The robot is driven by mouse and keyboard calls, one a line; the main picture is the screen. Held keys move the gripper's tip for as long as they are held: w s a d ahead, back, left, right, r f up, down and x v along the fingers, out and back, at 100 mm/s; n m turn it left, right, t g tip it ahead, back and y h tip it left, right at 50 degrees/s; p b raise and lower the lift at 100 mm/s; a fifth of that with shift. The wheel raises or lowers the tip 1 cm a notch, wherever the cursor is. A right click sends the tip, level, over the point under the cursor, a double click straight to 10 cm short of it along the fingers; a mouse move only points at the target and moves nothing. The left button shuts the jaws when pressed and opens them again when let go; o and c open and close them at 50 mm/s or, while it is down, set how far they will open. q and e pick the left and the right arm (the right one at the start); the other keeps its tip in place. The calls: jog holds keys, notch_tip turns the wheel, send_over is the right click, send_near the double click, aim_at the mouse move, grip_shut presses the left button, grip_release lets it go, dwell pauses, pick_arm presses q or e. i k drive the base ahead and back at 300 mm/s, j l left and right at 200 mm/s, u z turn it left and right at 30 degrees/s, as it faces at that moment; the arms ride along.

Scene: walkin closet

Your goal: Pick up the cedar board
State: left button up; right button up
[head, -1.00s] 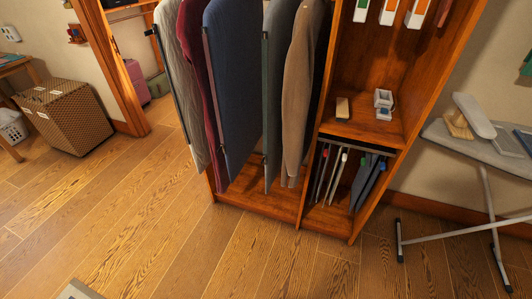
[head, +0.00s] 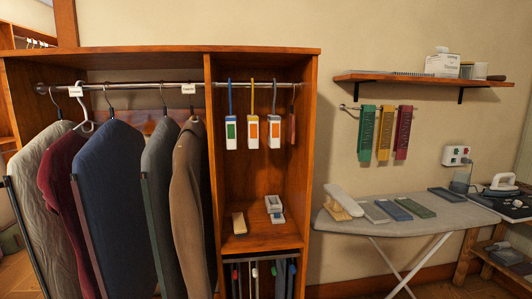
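I cannot tell for sure which thing is the cedar board. A reddish-brown narrow wooden piece (head: 292,128) hangs at the right end of the rail in the wardrobe's right compartment, close to the side wall. A small pale wooden block (head: 239,222) lies on the shelf below it, left of a grey-white box-like item (head: 274,208). Neither of my grippers is in view.
The open wardrobe (head: 262,50) holds several garments (head: 118,190) on the left and tags (head: 252,131) on hooks. An ironing board (head: 440,222) with several flat blocks stands at right. A wall shelf (head: 424,80) and hanging coloured strips (head: 385,133) are above it.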

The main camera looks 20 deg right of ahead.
aim_at(291, 118)
jog(key=i+j+z, duration=0.5)
jog(key=i+j, duration=0.4)
jog(key=j, duration=0.1)
